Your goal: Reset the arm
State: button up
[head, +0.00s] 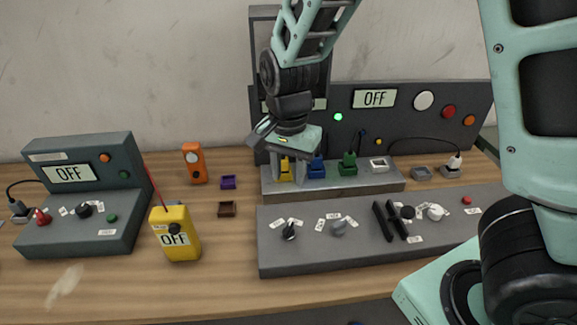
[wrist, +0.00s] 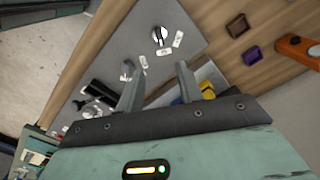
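My gripper (head: 289,172) hangs pointing down over the front of the grey block (head: 340,187) at the middle of the bench. In the wrist view its two fingers (wrist: 158,86) stand apart with nothing between them. A yellow piece (head: 285,173) shows behind the fingers in the head view. In the wrist view the yellow piece (wrist: 207,90) lies outside the fingers, to their right. My arm reaches up from the gripper and out of the top of the head view.
Blue (head: 317,168) and green (head: 349,165) pieces stand on the block. A grey control panel (head: 300,256) with knobs lies in front. A yellow handheld box (head: 182,246), an orange device (head: 194,164) and a left console (head: 130,220) reading OFF stand left.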

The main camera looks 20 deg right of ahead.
jog(key=shift+r, duration=0.45)
